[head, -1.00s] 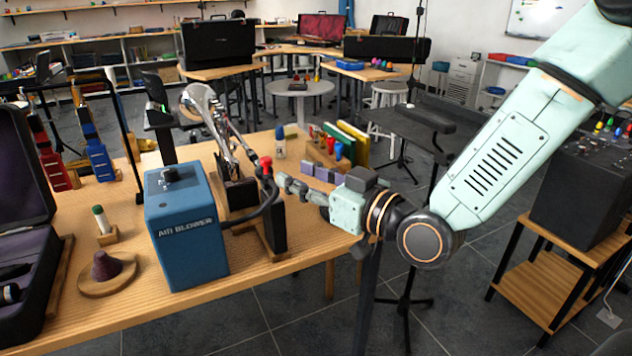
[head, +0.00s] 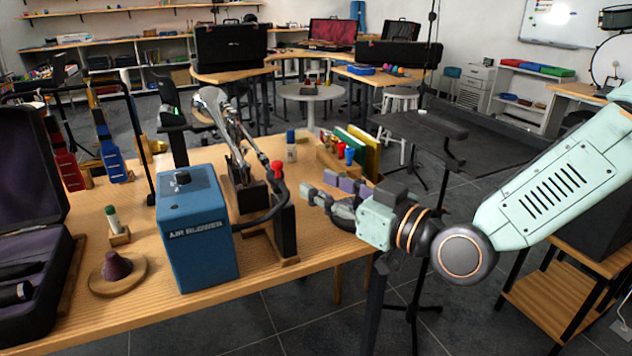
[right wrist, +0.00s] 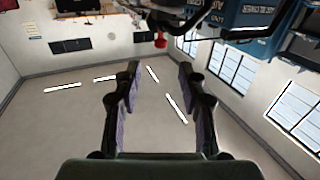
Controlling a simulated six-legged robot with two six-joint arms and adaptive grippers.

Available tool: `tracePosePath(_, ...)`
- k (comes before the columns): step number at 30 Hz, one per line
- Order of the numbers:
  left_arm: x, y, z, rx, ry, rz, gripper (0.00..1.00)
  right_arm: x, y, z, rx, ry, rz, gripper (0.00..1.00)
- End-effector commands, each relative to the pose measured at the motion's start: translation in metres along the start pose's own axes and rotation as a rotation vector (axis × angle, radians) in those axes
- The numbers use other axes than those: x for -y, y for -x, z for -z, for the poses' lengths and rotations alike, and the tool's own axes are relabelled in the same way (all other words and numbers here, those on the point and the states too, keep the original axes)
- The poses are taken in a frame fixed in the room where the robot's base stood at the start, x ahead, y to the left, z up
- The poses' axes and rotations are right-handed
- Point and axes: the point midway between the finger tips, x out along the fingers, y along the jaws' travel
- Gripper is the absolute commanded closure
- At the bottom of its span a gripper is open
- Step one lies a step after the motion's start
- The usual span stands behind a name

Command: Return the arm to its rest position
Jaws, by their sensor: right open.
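My right arm comes in from the right in the head view. Its gripper (head: 322,202) is over the right edge of the wooden table, to the right of the blue air blower. In the right wrist view the gripper's two fingers (right wrist: 155,95) stand apart with nothing between them. The gripper is apart from the red-capped end of the blower stand (head: 277,168), which also shows at the top of the right wrist view as a red knob (right wrist: 160,40). My left gripper is not in the head view.
The blue air blower (head: 196,228) stands on the wooden table (head: 140,316) with a black hose. A metal instrument (head: 215,105) rests in a stand behind it. An open black case (head: 30,160) is at left. A black stand (head: 420,135) is behind my right arm. Grey floor lies right of the table.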

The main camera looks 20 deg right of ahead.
Motion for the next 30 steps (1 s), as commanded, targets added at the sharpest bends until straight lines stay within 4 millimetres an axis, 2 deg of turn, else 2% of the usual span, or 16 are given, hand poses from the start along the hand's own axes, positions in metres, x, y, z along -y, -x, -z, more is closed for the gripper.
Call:
tracePosePath(7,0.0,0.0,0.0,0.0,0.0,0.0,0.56,0.0,0.0,-0.003,0.012,-0.038,0.001,0.59)
tracePosePath(11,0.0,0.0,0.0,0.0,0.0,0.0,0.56,-0.009,0.001,-0.023,0.102,-0.186,-0.052,0.59)
tracePosePath(12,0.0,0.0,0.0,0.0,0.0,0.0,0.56,-0.01,0.001,-0.033,0.147,-0.228,-0.07,0.59)
tracePosePath(17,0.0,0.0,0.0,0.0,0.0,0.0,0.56,-0.007,0.015,-0.101,0.384,-0.37,-0.155,0.59)
tracePosePath(22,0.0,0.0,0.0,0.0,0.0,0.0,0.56,0.006,0.051,-0.182,0.657,-0.466,-0.256,0.59)
tracePosePath(26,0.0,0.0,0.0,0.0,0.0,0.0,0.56,0.024,0.097,-0.249,0.897,-0.505,-0.343,0.59)
tracePosePath(30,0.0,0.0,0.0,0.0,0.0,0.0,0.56,0.049,0.161,-0.31,1.15,-0.494,-0.417,0.59)
